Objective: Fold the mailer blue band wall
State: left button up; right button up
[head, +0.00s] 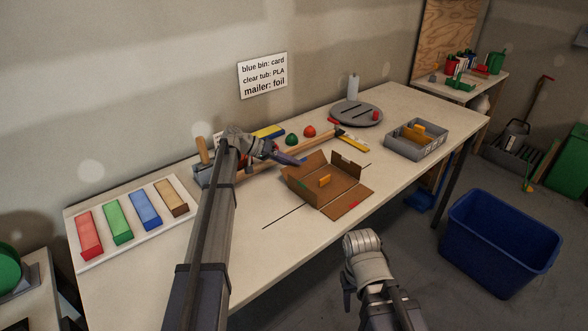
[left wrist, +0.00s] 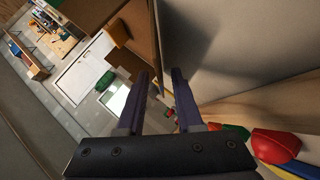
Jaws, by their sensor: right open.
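The mailer (head: 316,192) is an open brown cardboard box on the workbench, with its flaps and walls spread. An orange piece (head: 325,180) stands inside it. A red mark lies on its front right flap and a green mark on its left side. No blue band is clear to me. My left gripper (head: 299,162) is at the mailer's back left wall, jaws apart. In the left wrist view its two fingers (left wrist: 161,82) are separated, with brown cardboard beyond them; contact is unclear. My right gripper (head: 362,265) is in front of the bench, away from the mailer; its fingers are barely visible.
A grey crate (head: 445,143) with an orange part stands right of the mailer. Behind are a round grey plate (head: 356,114), red and green domes and a yellow-ended tool. A tray of coloured blocks (head: 78,246) is at left. A blue bin (head: 497,245) stands on the floor.

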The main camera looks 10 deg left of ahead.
pick_arm(q)
jog(key=shift+w+d+f, duration=0.15)
jog(key=shift+d+f, duration=0.25)
jog(key=shift+d, duration=0.15)
grip_shut()
dwell(1.0)
